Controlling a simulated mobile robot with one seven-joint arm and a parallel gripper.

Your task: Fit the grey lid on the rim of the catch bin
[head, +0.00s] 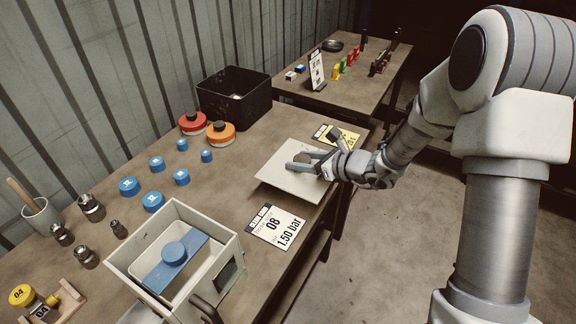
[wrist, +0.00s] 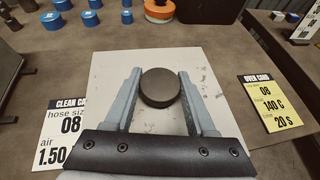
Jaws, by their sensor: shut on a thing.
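The grey lid (head: 285,182) is a flat, pale square plate with a dark round knob. My gripper (head: 311,162) is shut on the knob, with a finger on each side. In the wrist view, the fingers of my gripper (wrist: 160,92) flank the knob (wrist: 160,87), and the lid's plate (wrist: 112,75) spreads beneath them. I cannot tell whether the lid touches the table. The catch bin (head: 222,108) appears to be the black open box at the back of the table, up and left of the lid. Its inside is mostly hidden.
Orange and red caps (head: 220,133) stand in front of the bin, with several blue caps (head: 181,177) farther left. A pale box-shaped fixture (head: 221,240) with a blue bar and a white card (head: 275,226) lie nearer. A yellow card (head: 345,137) is beyond the lid.

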